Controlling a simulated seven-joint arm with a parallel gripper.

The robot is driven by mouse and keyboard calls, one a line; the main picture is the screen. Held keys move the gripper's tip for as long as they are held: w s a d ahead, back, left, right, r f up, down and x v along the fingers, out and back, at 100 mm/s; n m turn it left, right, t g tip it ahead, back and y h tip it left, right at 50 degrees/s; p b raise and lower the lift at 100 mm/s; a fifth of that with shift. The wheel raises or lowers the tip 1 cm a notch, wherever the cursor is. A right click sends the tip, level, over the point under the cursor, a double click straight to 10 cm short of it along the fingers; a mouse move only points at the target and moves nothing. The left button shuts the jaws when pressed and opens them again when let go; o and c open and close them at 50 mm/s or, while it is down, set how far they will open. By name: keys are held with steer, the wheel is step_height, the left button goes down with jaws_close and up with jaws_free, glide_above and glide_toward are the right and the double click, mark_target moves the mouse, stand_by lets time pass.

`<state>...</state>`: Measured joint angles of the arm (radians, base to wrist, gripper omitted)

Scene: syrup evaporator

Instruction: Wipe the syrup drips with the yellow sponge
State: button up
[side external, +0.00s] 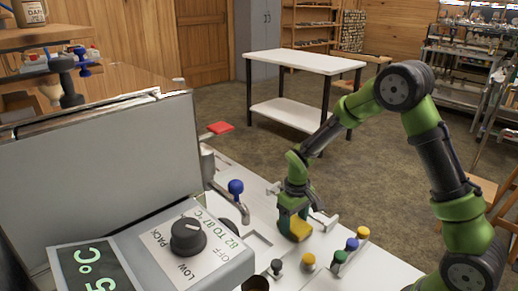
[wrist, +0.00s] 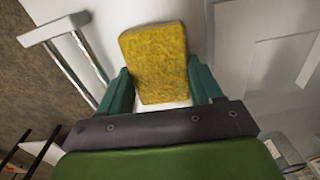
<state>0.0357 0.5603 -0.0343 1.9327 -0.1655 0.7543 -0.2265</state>
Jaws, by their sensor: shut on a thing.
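My gripper (side external: 290,206) is low over the white worktop, to the right of the tap with the blue ball handle (side external: 236,187). It is shut on the yellow sponge (side external: 297,225), which shows below the fingers. In the wrist view the sponge (wrist: 157,55) sits between the two green fingers of my gripper (wrist: 160,84), its broad textured face toward the camera. I cannot tell whether the sponge touches the worktop. I cannot make out any syrup drips in either view.
The grey evaporator (side external: 105,150) fills the left, with a control box and dial (side external: 188,236) in front. Several small items with coloured tops, one yellow-topped (side external: 308,262), stand in front of my gripper. A white rail handle (wrist: 55,29) is at upper left in the wrist view.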

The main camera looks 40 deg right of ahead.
mark_target(270, 213)
steer(key=shift+s, duration=0.5)
steer(key=shift+w, duration=5.1)
step_height(270, 213, up, 8)
